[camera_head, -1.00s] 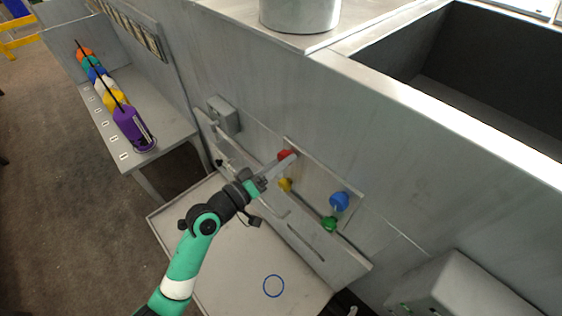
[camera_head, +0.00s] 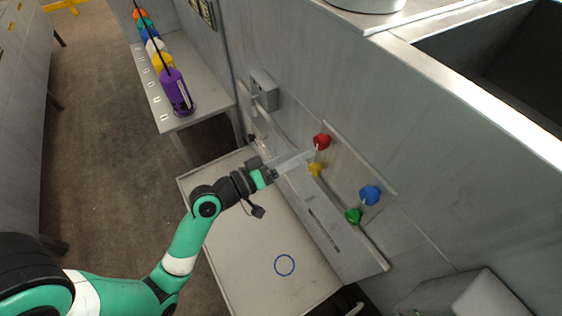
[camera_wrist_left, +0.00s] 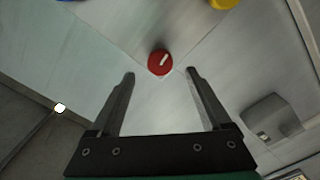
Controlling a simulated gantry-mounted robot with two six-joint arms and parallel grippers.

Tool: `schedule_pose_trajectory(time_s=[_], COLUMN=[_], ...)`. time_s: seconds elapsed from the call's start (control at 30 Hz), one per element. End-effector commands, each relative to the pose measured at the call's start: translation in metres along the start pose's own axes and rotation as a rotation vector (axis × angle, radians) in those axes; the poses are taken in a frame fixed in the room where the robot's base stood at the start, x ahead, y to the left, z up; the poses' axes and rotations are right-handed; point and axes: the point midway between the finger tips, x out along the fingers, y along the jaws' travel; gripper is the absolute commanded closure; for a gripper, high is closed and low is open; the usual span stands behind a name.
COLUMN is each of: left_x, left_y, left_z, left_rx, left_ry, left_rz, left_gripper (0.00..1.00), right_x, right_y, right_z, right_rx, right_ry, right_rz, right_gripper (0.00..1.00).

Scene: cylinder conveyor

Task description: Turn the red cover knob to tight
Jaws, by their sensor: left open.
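The red cover knob (camera_head: 321,141) sits on a grey wall panel (camera_head: 345,163), above and left of the other knobs. In the left wrist view the red knob (camera_wrist_left: 161,62) is a round cap with a pale bar on its face, just beyond the fingertips. My left gripper (camera_head: 308,153) is open, its fingertips close to the knob from the left. In the left wrist view the open fingers (camera_wrist_left: 160,73) stand wide apart with nothing between them. My right gripper does not show.
A yellow knob (camera_head: 315,170) lies just below the red one, close to my fingers. Blue (camera_head: 370,195) and green (camera_head: 353,215) knobs are to the right. A grey box (camera_head: 264,90) juts from the wall. Coloured bottles (camera_head: 176,91) stand on a side bench.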

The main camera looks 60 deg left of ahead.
Motion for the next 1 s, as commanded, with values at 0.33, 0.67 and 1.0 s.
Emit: schedule_pose_trajectory(time_s=[0.33,0.67,1.0], left_x=[-0.054,-0.055,-0.049], left_y=[-0.001,0.0,0.012], left_z=[0.0,0.0,0.004], left_rx=[0.001,0.0,0.009], left_ry=[0.002,0.0,-0.017], left_rz=[-0.001,0.001,0.035], left_gripper=[0.19,0.19,0.19], right_x=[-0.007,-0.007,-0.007], right_y=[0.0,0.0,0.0], right_z=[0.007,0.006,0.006], right_rx=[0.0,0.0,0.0], right_ry=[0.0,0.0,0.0], right_rz=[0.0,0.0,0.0], right_gripper=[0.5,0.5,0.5])
